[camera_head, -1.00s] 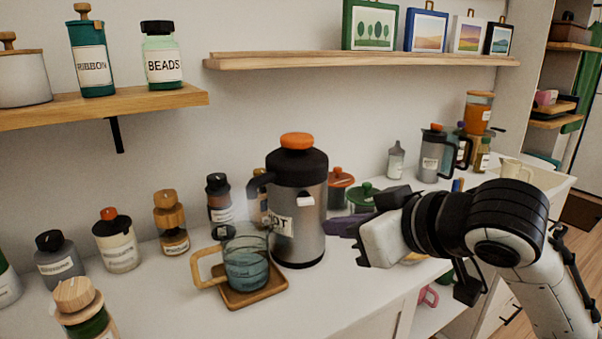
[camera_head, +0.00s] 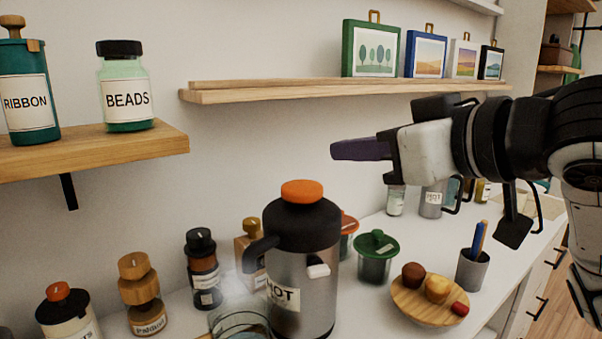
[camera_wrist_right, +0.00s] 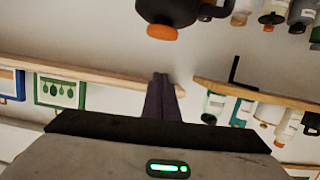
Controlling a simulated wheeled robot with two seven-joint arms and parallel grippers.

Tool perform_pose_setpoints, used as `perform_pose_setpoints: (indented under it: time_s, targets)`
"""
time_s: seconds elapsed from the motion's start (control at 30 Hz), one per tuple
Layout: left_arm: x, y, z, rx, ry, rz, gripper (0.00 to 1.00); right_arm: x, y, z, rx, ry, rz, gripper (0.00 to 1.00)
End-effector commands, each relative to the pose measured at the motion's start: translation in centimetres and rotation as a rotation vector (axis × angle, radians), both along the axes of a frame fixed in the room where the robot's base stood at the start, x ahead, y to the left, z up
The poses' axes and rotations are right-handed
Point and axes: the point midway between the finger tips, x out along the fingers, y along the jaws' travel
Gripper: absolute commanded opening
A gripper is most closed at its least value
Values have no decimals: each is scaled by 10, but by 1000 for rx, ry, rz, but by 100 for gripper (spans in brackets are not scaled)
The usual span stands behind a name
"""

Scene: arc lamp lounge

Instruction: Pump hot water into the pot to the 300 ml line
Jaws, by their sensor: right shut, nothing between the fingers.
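The steel pump flask with "HOT" on its label (camera_head: 305,270) stands on the white counter, with a black top and an orange pump knob (camera_head: 302,191). The glass pot (camera_head: 240,326) is at the bottom edge, mostly cut off; its water level and lines cannot be read. Haze hangs above it. My right gripper (camera_head: 338,149) is shut and empty, pointing left, above and to the right of the flask and clear of it. Its purple fingers show in the wrist view (camera_wrist_right: 160,85), where the orange knob (camera_wrist_right: 163,33) is upside down at the top. My left gripper is not in view.
A wooden shelf with jars (camera_head: 95,152) is at left, and a long shelf with pictures (camera_head: 340,90) runs behind my gripper. A green-lidded jar (camera_head: 375,262), a wooden plate of fruit (camera_head: 425,310) and a pen cup (camera_head: 472,271) stand right of the flask.

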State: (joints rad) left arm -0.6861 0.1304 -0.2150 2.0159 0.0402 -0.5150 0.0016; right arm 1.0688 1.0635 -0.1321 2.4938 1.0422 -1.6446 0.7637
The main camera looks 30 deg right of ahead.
Motion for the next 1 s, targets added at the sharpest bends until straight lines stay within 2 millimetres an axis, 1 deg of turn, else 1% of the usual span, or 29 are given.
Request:
perform_pose_setpoints:
  time_s: [0.23,0.37,0.47,0.8,0.83,0.9,1.0]
  targets:
    - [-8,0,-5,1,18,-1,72,2,0,-1,1,1,1,0]
    - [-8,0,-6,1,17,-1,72,14,2,-5,1,2,3,0]
    - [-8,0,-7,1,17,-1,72,31,5,-10,2,6,3,0]
    - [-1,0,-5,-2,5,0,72,100,13,-28,0,4,1,0]
    - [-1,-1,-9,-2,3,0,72,98,12,-38,-3,4,-1,0]
    - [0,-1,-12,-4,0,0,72,97,11,-49,-3,4,1,0]
    - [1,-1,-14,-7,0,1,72,96,10,-59,-3,3,-1,0]
